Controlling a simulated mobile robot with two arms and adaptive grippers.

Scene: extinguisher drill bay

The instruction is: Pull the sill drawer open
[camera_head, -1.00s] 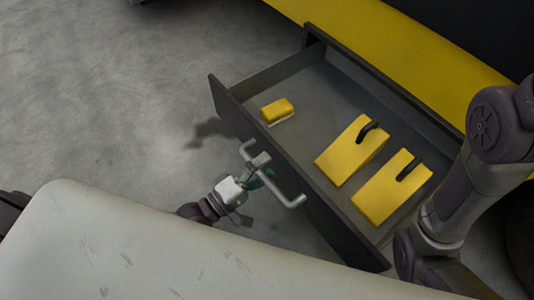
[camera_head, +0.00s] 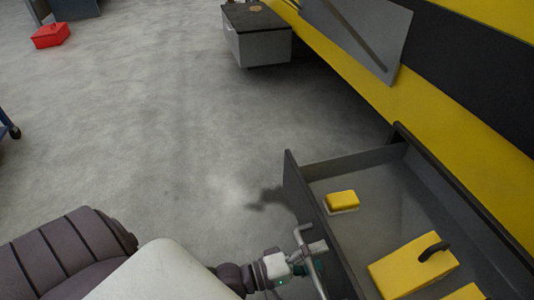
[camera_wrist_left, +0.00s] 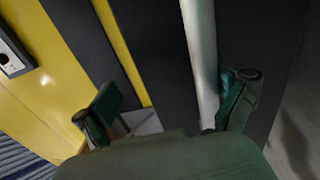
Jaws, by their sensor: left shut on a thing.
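The sill drawer (camera_head: 326,232) stands pulled out from the yellow and black body at the right in the head view. Its near right part is cut off by the frame. A grey bar handle (camera_head: 316,274) is on its front panel. My left gripper (camera_head: 304,256) is at this handle and shut on it. In the left wrist view the handle bar (camera_wrist_left: 201,60) runs between the two green-padded fingers (camera_wrist_left: 170,112), close to the right one. My right gripper is not in view.
In the drawer lie a yellow brush-like block (camera_head: 342,199) and a yellow wedge (camera_head: 411,265) with a black handle; another is partly cut off. A grey box (camera_head: 262,47) juts out farther along. A red box (camera_head: 51,36) sits far left. The floor (camera_head: 170,130) between is clear.

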